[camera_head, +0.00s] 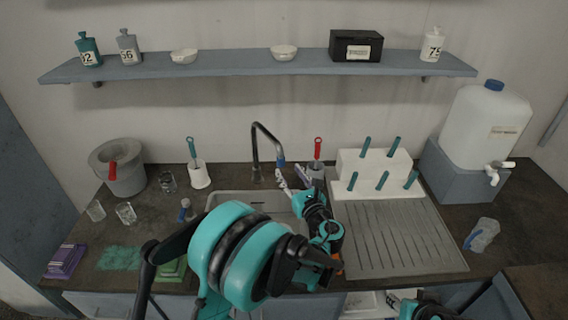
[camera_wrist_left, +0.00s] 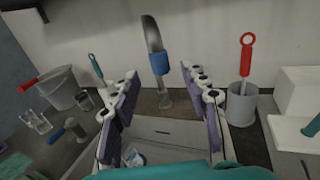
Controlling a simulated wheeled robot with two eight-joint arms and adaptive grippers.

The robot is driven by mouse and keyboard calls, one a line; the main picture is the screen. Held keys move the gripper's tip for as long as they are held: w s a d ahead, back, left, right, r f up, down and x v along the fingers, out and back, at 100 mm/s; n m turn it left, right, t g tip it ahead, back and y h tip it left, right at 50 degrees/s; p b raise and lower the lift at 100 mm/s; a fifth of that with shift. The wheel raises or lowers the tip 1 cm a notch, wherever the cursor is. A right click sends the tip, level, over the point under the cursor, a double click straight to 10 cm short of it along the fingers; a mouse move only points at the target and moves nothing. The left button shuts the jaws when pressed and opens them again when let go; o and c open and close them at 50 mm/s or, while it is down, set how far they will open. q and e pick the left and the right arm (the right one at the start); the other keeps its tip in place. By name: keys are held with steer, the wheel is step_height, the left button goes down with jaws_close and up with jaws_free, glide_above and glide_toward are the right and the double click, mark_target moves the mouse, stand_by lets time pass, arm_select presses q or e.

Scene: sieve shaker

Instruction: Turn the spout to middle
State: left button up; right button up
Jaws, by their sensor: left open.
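The spout (camera_head: 254,145) is a dark gooseneck tap with a blue collar at its tip, standing behind the sink (camera_head: 222,194). Its tip bends to the right and forward in the head view. In the left wrist view, the spout (camera_wrist_left: 152,35) rises between my fingers, its blue collar just beyond the fingertips. My left gripper (camera_head: 291,176) is open just in front of and below the collar; its purple-padded fingers (camera_wrist_left: 160,72) stand on either side of the collar, with no clear contact. My right gripper (camera_head: 393,300) shows only in part at the bottom edge; its jaws are unclear.
A grey cup (camera_head: 316,170) with a red-handled brush stands right of the spout. A white holder (camera_head: 199,176) with a teal brush stands left. A white peg rack (camera_head: 375,165) and drainboard (camera_head: 395,240) lie right. A shelf (camera_head: 250,69) runs above.

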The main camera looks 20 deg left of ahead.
mark_target(282, 163)
arm_select(q)
steer(key=b+x, duration=0.1)
steer(key=x, duration=0.6)
steer(key=shift+w+a+b, duration=0.2)
steer(key=shift+a+b, duration=0.05)
steer(key=shift+b, duration=0.05)
jaws_close()
